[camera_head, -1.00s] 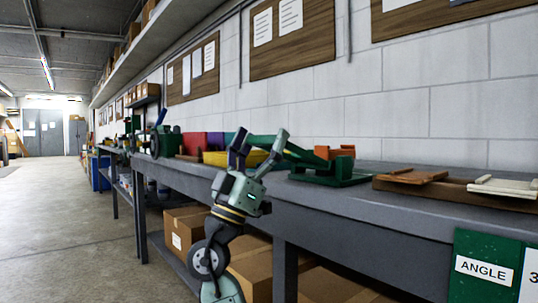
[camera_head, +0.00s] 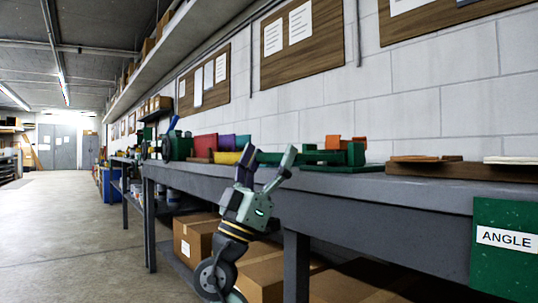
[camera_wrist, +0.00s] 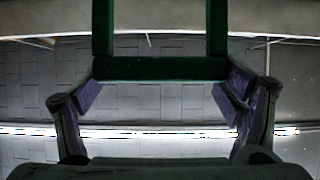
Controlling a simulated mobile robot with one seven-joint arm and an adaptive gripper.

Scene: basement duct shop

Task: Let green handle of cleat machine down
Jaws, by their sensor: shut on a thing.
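The cleat machine (camera_head: 352,157) is a low green machine with orange parts on the grey bench. Its green handle (camera_head: 307,158) reaches left from it, nearly level and low, toward the bench's front edge. My gripper (camera_head: 269,160) is at the handle's free end, fingers pointing up, one on each side of it. In the wrist view the handle (camera_wrist: 160,69) is a green crossbar with two side arms. It lies between my purple-padded fingers, so my gripper (camera_wrist: 165,105) is shut on it. The exact finger contact is dark and hard to see.
The bench (camera_head: 400,200) runs along the wall, its front edge close to my gripper. Cardboard boxes (camera_head: 270,275) stand underneath. Wooden pieces (camera_head: 465,170) lie right of the machine; a green wheeled machine (camera_head: 178,146) and coloured bins (camera_head: 228,157) stand left. The floor at left is clear.

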